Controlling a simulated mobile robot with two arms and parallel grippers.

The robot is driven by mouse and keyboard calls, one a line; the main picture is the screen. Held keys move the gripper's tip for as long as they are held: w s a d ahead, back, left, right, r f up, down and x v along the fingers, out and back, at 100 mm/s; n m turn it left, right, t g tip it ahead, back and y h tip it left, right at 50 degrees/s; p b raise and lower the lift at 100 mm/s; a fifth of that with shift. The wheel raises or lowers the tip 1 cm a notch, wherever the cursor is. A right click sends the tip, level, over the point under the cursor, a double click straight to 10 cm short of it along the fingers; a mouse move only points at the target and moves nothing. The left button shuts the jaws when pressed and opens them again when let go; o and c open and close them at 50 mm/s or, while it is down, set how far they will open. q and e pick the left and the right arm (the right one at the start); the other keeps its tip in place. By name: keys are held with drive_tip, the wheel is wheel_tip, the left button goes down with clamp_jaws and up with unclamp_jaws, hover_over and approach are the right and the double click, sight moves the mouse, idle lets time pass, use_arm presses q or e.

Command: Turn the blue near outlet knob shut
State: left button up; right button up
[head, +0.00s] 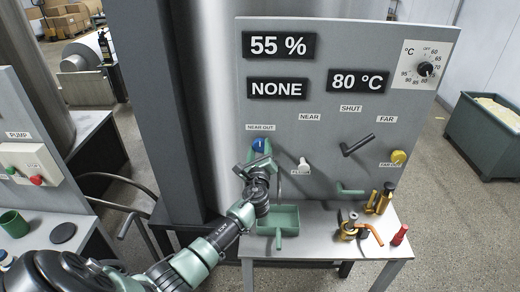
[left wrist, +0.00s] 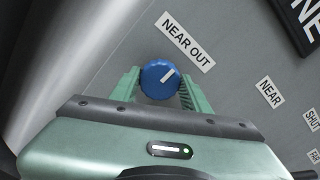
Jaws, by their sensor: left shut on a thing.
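The blue near outlet knob (head: 259,145) is on the grey panel (head: 310,125), just under the NEAR OUT label. In the left wrist view the knob (left wrist: 160,80) sits between the two green fingers of my left gripper (left wrist: 160,90), which is shut on it. A white line on the knob points toward the label, at a slant in that view. In the head view my left gripper (head: 258,164) reaches up to the knob and covers its lower part. My right gripper is in neither view.
Displays read 55 %, NONE and 80 °C. A yellow knob (head: 398,158), a dark lever (head: 358,146) and a white switch (head: 303,165) are on the panel. Below, a shelf (head: 325,245) carries a green scoop-like tray (head: 280,219), brass-coloured tools (head: 352,229) and a red item (head: 400,235).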

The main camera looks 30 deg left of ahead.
use_arm(q)
drive_tip(key=shift+a+r, duration=0.2)
drive_tip(key=shift+r, duration=0.25)
drive_tip(key=o, duration=1.2)
drive_tip(key=shift+o, duration=0.8)
drive_tip(key=shift+f, duration=0.3)
drive_tip(key=shift+s+d+f, duration=0.1)
drive_tip(key=shift+s+d, duration=0.05)
drive_tip(key=shift+d, duration=0.1)
drive_tip(key=b+v, duration=0.1)
drive_tip(key=v, duration=0.6)
drive_tip(key=shift+s, duration=0.15)
